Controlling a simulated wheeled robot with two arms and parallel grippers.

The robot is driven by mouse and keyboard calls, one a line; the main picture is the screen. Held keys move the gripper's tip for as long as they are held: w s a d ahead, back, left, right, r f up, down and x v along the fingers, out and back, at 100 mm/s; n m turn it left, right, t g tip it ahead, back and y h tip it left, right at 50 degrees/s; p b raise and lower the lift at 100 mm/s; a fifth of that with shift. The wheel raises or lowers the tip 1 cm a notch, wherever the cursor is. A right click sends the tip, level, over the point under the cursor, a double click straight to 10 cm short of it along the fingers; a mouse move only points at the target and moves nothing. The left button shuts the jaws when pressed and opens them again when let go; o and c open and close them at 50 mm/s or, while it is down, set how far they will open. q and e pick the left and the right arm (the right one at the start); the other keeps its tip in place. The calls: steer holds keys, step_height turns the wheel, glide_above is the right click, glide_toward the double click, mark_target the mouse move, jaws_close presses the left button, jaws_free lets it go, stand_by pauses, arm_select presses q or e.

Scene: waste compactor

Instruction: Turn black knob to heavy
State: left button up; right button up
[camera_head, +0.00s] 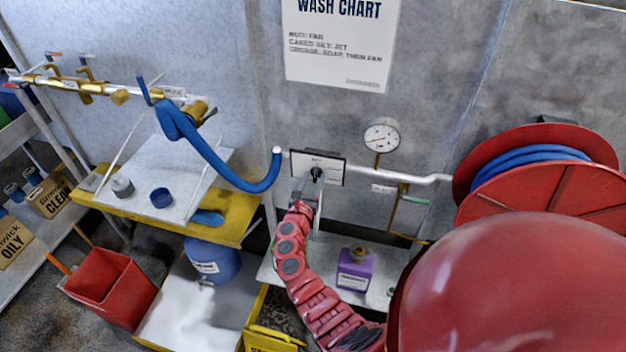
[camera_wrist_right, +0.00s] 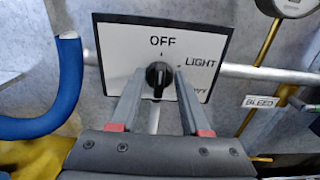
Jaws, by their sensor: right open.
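The black knob (camera_wrist_right: 158,76) sits on a white dial plate (camera_wrist_right: 115,38) with a black border. The plate reads OFF at the top and LIGHT at the right, with a partly hidden word ending in "VY" below LIGHT. The knob's mark appears to point up toward OFF. My right gripper (camera_wrist_right: 155,92) is open, with one finger on each side of the knob; I cannot tell whether they touch it. In the head view the plate (camera_head: 333,163) is on the wall, the knob (camera_head: 316,173) shows small, and my right gripper (camera_head: 308,190) reaches it from below. My left gripper is not in view.
A blue hose (camera_head: 225,172) hangs just left of the plate. A pressure gauge (camera_head: 382,136) and pipe are at its right, with a red hose reel (camera_head: 540,150) farther right. A purple container (camera_head: 355,272) stands on the shelf below.

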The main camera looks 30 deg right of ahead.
jaws_close()
stand_by(0.4)
steer(key=m+b, duration=0.2)
steer(key=m, duration=0.1)
steer(key=m+b, duration=0.1)
steer(key=b, duration=0.1)
steer(key=shift+s+d+f+m, duration=0.1)
steer(key=shift+s+f+m, duration=0.05)
steer(key=shift+f+m, duration=0.15)
steer(key=m+b, duration=0.2)
steer(key=b, duration=0.1)
steer(key=m+b, duration=0.6)
steer(key=shift+s+d+f+b, duration=0.2)
steer(key=shift+d+f+b, duration=0.05)
steer(key=shift+f+b, duration=0.05)
steer(key=shift+f+m+b, duration=0.15)
steer(key=shift+m+b, duration=2.7)
steer(key=shift+b, duration=1.05)
steer(key=shift+f+m+b, duration=0.1)
steer(key=shift+m+b, duration=2.75)
steer(key=shift+b, duration=1)
